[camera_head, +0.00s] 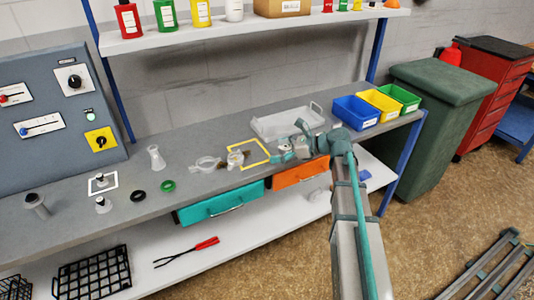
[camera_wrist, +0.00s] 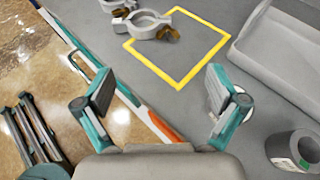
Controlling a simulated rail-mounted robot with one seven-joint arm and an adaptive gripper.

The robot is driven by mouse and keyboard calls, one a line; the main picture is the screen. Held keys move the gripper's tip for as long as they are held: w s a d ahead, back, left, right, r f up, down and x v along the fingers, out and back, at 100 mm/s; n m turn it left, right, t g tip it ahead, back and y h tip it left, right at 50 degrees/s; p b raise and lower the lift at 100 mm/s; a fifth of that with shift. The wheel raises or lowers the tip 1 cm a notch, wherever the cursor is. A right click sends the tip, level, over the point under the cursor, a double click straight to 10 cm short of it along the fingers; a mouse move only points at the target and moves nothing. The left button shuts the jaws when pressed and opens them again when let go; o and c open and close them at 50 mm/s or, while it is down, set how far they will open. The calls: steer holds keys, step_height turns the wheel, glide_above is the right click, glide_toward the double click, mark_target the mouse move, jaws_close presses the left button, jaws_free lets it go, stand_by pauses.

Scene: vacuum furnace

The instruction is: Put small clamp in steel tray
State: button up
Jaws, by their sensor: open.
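The small clamp (camera_wrist: 150,22), a pale metal ring with brass-brown wing-nut parts, lies on the bench at a corner of the yellow square outline (camera_wrist: 184,84). In the head view the small clamp (camera_head: 236,158) sits beside a larger clamp (camera_head: 206,164). The steel tray (camera_head: 272,127), pale and shallow with end handles, stands behind the yellow outline; it also shows at right in the wrist view (camera_wrist: 282,52). My gripper (camera_wrist: 160,90) is open and empty, apart from the clamp, which lies beyond its fingertips. In the head view my gripper (camera_head: 284,151) is right of the outline.
A dark grey cylinder (camera_wrist: 290,150) stands right of my gripper, and a round metal piece is partly hidden behind the right finger. Blue (camera_head: 355,112), yellow and green bins stand at the bench's right end. Teal (camera_head: 222,204) and orange drawers are below the front edge.

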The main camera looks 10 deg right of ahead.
steer(key=shift+s+d+r, duration=0.2)
steer(key=shift+d, duration=0.15)
steer(key=c, duration=0.5)
